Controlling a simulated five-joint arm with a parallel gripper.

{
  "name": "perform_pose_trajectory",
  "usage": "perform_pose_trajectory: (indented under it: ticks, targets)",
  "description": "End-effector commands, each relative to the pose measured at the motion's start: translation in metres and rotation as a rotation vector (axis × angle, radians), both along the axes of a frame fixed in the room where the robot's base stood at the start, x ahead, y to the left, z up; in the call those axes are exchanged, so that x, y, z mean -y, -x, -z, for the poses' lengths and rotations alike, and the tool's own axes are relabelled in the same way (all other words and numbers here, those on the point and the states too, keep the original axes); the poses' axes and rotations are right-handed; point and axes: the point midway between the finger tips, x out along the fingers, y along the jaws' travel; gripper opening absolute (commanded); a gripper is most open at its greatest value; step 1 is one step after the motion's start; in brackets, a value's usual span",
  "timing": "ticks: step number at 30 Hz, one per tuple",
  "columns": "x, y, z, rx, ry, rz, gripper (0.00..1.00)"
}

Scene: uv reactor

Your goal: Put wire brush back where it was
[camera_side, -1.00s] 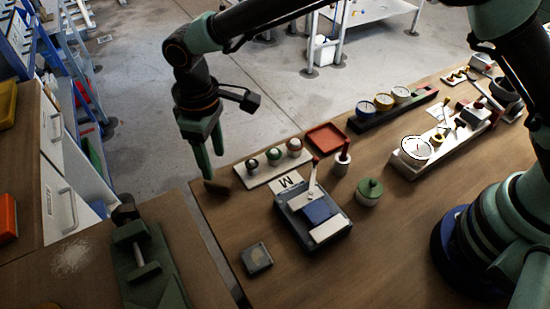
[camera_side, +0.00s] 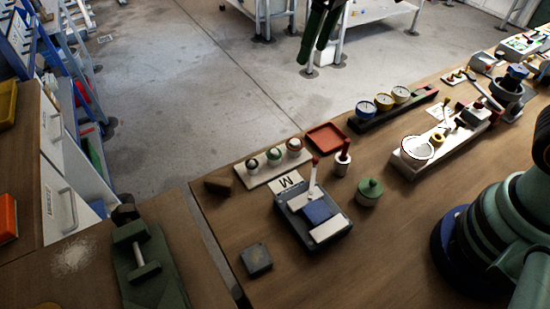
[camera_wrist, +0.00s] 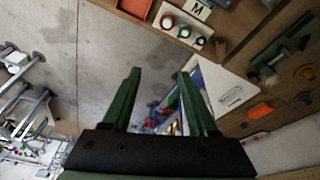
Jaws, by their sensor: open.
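A small brown wooden block, which looks like the wire brush (camera_side: 219,183), lies at the table's back left corner in the side view. It sits just left of the white rack (camera_side: 273,168) with round-topped pieces, and its bristles cannot be made out. My gripper (camera_side: 313,52) is high at the top of the side view, well away from the block. In the wrist view my gripper (camera_wrist: 160,88) has its two green fingers spread apart with nothing between them.
A red tray (camera_side: 325,138) and a grey device with a blue panel (camera_side: 316,212) stand near the rack. A green-lidded pot (camera_side: 369,192) is to their right. A green vise (camera_side: 145,265) is on the left bench, across a gap. The table's front middle is clear.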

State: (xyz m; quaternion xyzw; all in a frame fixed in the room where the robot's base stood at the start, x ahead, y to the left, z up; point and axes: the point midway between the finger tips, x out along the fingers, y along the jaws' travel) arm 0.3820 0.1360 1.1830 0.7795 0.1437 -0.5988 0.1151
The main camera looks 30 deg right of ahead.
Motion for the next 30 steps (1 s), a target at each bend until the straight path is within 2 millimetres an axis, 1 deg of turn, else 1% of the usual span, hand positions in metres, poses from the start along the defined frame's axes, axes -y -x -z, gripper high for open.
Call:
perform_pose_trajectory:
  ticks: [1, 6, 9, 12, 15, 18, 30]
  targets:
    - [0.02, 0.009, -0.007, 0.026, -0.01, 0.042, 0.59]
    - [0.072, 0.04, -0.014, 0.104, -0.032, 0.169, 0.59]
    - [0.097, 0.06, -0.013, 0.147, -0.041, 0.239, 0.59]
    - [0.116, 0.076, -0.008, 0.184, -0.046, 0.297, 0.59]
    - [0.128, 0.088, -0.003, 0.21, -0.049, 0.337, 0.59]
    - [0.134, 0.094, 0.001, 0.225, -0.051, 0.361, 0.59]
    - [0.136, 0.097, 0.002, 0.228, -0.05, 0.369, 0.59]
